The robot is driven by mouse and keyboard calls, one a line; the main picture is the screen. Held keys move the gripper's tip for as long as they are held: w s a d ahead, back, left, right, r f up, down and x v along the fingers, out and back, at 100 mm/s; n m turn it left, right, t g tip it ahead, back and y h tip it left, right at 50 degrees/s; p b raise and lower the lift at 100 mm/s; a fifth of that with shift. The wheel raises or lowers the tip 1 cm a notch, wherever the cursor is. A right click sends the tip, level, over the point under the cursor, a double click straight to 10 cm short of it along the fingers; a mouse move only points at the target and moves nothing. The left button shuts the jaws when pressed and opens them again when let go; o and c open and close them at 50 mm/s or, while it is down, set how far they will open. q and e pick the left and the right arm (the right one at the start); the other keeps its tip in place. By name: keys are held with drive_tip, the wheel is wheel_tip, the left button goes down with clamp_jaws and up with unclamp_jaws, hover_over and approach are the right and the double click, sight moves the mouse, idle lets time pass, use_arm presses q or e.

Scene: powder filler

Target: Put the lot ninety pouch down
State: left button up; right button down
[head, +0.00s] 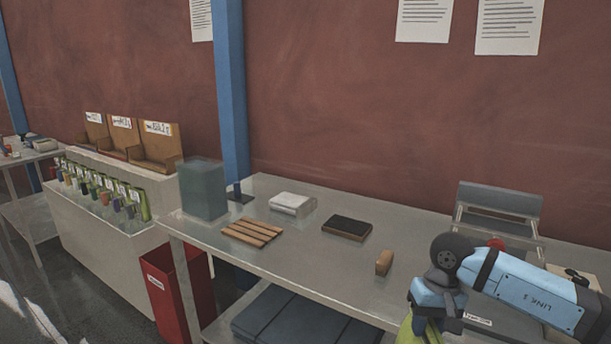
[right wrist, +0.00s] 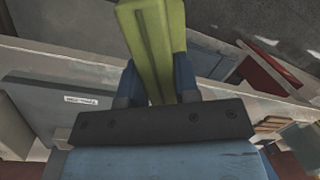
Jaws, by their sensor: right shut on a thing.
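A green pouch (right wrist: 152,45) is held between the two fingers of my right gripper (right wrist: 156,88) in the right wrist view. In the head view my right gripper (head: 436,308) is at the lower right, by the front edge of the grey table (head: 310,255). Only a small green part of the pouch (head: 406,330) shows below it there; the rest is cut off by the frame. I cannot read any lot label on it. My left gripper is not in view.
On the table stand a grey-green bin (head: 203,190), a wooden rack (head: 252,232), white folded cloths (head: 293,203), a dark-topped block (head: 347,228) and a small wooden-handled item (head: 384,262). Several labelled pouches (head: 115,200) line the left counter. A red bin (head: 180,295) stands below. The table's middle front is clear.

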wheel_tip(320, 180, down, 3)
drive_tip(key=shift+r+b, duration=0.1)
drive_tip(key=shift+b, duration=0.55)
use_arm(q)
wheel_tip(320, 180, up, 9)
drive_tip(key=p, duration=1.4)
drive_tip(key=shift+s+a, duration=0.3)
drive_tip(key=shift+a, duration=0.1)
use_arm(e)
drive_tip(key=s+r, duration=0.2)
drive_tip(key=r, duration=0.6)
drive_tip(key=s+r, duration=0.3)
drive_tip(key=r, duration=0.5)
drive_tip(key=shift+r, duration=0.25)
drive_tip(key=shift+d, duration=0.1)
